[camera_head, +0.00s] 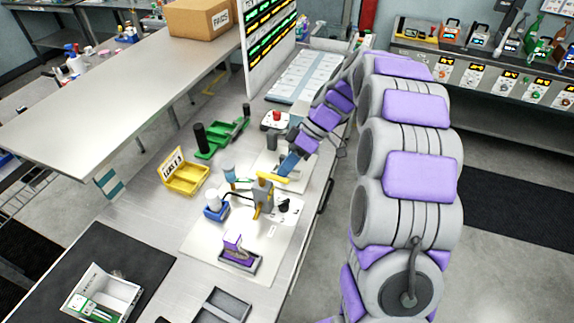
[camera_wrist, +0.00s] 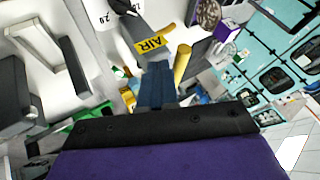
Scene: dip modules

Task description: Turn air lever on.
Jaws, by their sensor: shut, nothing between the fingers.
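The air lever unit (camera_head: 263,198) is a grey upright block with a yellow bar (camera_head: 273,177) on top, standing on a white panel on the bench. In the wrist view its grey body carries a yellow "AIR" label (camera_wrist: 150,44), with a yellow rod (camera_wrist: 182,63) to the right. My gripper (camera_head: 287,166) has blue fingers, shut and empty, just behind and right of the yellow bar. The blue fingers (camera_wrist: 157,82) also show in the wrist view, just below the label. I cannot tell whether they touch the unit.
A black knob (camera_head: 285,205) sits right of the unit. A blue holder with a white cup (camera_head: 214,207) is to its left, and a purple piece in a grey tray (camera_head: 238,253) is in front. A yellow bin (camera_head: 185,178) and green stand (camera_head: 206,145) are farther left.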

